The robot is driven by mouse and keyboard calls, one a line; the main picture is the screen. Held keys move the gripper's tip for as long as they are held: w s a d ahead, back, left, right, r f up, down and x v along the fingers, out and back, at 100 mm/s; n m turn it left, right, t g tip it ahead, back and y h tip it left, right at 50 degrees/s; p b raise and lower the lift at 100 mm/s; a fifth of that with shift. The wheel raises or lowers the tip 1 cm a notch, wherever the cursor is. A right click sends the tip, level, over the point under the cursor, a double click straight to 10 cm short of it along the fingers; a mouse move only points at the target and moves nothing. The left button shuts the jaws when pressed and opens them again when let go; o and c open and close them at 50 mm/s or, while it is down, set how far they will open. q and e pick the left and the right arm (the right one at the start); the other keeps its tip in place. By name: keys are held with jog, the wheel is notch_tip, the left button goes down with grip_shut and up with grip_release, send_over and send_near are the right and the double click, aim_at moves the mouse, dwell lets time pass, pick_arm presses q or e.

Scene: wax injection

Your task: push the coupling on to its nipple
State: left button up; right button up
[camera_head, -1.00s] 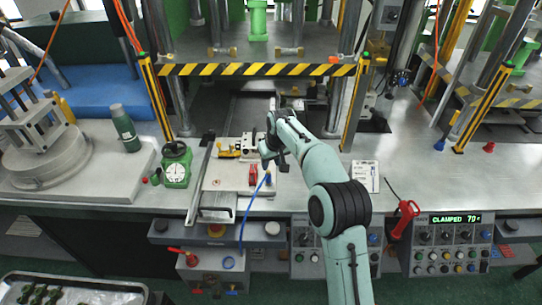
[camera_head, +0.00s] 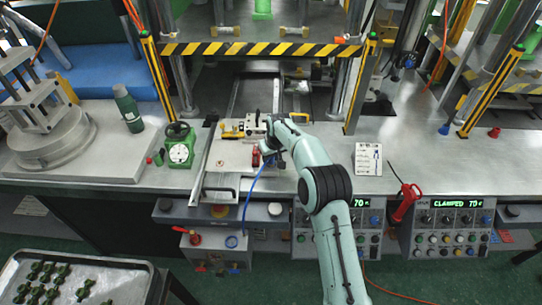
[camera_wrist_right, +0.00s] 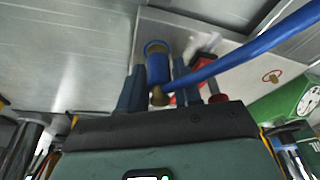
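My right gripper (camera_head: 272,158) is low over the pale plate (camera_head: 231,154) at the press front. In the right wrist view its two fingers (camera_wrist_right: 159,88) stand on either side of the blue coupling (camera_wrist_right: 158,68) and look closed on it. The coupling has a brass ring at its far end and a brass piece at its near end, where the blue hose (camera_wrist_right: 250,50) leaves. The hose also shows in the head view (camera_head: 251,190). I cannot make out the nipple or whether the coupling touches it. My left gripper is not in view.
A red part (camera_head: 255,157) stands just left of the right gripper. A green dial gauge (camera_head: 180,147) is further left. A striped bar (camera_head: 260,48) crosses the press above. A card (camera_head: 368,159) and a red-handled tool (camera_head: 404,203) are to the right.

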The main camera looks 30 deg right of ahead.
grip_shut()
jog(key=shift+f, duration=0.1)
jog(key=o, duration=0.6)
grip_release()
jog(key=shift+s+r, duration=0.1)
jog(key=shift+r, duration=0.25)
jog(key=v, duration=1.2)
jog(key=shift+s+r, duration=0.2)
jog(key=shift+r, duration=0.05)
